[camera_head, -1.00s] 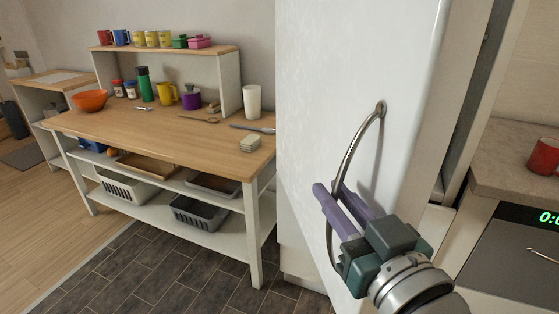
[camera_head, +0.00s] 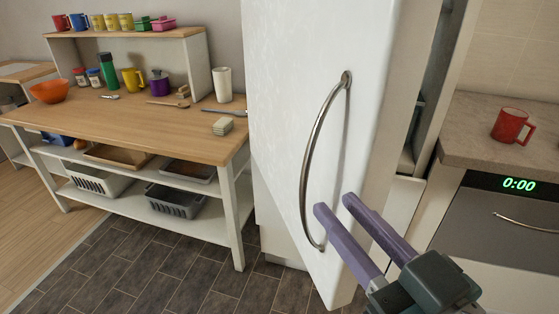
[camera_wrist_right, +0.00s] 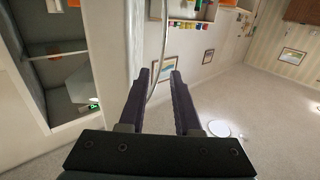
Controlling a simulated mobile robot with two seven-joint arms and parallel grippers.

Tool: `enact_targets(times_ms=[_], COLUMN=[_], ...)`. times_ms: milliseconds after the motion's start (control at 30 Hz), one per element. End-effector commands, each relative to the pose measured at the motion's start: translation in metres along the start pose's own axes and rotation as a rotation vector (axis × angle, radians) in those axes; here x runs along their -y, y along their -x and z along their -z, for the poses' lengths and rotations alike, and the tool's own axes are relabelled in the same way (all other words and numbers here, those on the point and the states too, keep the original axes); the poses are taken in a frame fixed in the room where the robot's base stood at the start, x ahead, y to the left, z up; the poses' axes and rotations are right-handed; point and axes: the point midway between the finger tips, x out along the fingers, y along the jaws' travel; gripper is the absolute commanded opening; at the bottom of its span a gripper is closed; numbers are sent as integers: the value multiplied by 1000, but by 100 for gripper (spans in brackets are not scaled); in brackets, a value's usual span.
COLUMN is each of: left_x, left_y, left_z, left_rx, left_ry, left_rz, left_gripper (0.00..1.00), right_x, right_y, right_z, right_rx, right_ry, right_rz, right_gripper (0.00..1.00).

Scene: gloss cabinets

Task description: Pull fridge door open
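The white fridge door (camera_head: 290,90) stands ajar, with a dark gap showing along its right side. Its curved metal handle (camera_head: 306,165) is on the door's front face. My right gripper (camera_head: 333,205) is open, its two purple fingers pointing at the door just right of the handle's lower part. In the head view the fingers are not closed around the bar. In the right wrist view the handle (camera_wrist_right: 163,45) shows between and beyond the open fingertips (camera_wrist_right: 158,72); I cannot tell if they touch it. My left gripper is not in view.
A wooden-topped workbench (camera_head: 130,128) stands left of the door. On the right, a counter (camera_head: 475,150) holds a red mug (camera_head: 511,125) above an oven (camera_head: 500,225). Dark tiled floor (camera_head: 190,275) lies clear in front of the bench.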

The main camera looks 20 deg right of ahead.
Motion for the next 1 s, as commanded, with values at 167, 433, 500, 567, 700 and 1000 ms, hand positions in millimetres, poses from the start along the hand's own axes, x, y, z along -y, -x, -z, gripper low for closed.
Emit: enact_targets(times_ms=[167, 433, 500, 567, 700, 1000], left_x=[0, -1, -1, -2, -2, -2], left_y=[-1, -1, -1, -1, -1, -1], left_z=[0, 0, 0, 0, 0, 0], left_rx=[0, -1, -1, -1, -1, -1], left_ry=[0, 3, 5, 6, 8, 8], left_rz=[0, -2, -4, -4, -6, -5], left_gripper=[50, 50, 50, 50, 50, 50], right_x=[0, 0, 0, -1, -4, -8], right_y=[12, 13, 12, 11, 7, 25], right_z=[0, 0, 0, -2, -14, -44], right_rx=[0, -1, 6, 28, 157, 578], right_ry=[0, 0, 1, 2, 10, 32], right_rz=[0, 0, 0, 1, 4, 22], right_gripper=[32, 30, 22, 15, 0, 0])
